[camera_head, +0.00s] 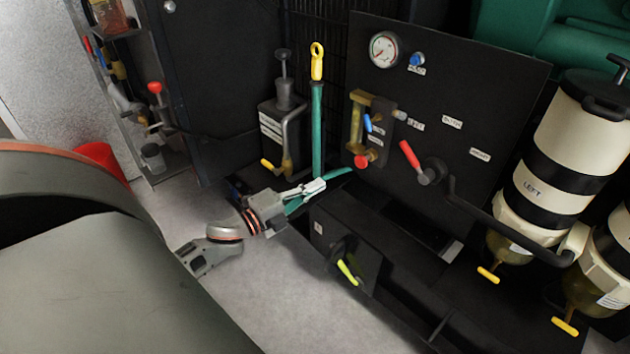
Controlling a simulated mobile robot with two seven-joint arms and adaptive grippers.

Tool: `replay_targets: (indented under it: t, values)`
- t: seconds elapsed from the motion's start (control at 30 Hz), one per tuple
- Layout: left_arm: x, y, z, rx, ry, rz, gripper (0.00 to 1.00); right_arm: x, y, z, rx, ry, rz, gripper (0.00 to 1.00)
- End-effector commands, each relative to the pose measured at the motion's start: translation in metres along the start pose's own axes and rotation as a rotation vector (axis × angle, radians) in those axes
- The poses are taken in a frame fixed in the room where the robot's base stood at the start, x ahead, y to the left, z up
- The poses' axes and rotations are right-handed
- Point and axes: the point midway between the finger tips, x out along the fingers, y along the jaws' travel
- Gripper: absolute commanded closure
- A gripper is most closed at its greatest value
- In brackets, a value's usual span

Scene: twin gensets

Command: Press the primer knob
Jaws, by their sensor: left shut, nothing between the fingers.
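No readable label marks the primer knob, so I cannot tell for sure which part it is. A dark round-topped plunger (282,55) stands upright on a black box (270,130) with white labels. A blue knob (417,60) sits beside the gauge on the black panel. A red knob (362,161) is at the bottom of a brass fitting (356,128). My left gripper (318,186) is shut and empty, below and right of the black box, in front of a teal bar. Whether it touches the bar is unclear. My right gripper is not in view.
A red-handled lever (409,154) and pipe are on the panel (480,60). White-and-black filters (572,140) stand at right. Grey floor (290,290) is open at lower centre.

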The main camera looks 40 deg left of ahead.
Motion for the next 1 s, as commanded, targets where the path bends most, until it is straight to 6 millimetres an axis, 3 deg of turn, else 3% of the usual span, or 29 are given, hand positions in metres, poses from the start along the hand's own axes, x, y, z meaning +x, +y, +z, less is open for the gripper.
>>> replay_targets:
  t: [0.3, 0.47, 1.0]
  values:
    - [0.000, 0.000, 0.000, 0.007, 0.001, 0.001, 1.00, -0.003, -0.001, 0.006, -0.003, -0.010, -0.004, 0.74]
    - [-0.001, -0.002, -0.003, 0.119, 0.011, 0.016, 1.00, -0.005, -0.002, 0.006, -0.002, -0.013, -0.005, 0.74]
    - [-0.017, -0.020, -0.010, 1.177, 0.083, 0.115, 1.00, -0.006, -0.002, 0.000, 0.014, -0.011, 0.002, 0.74]
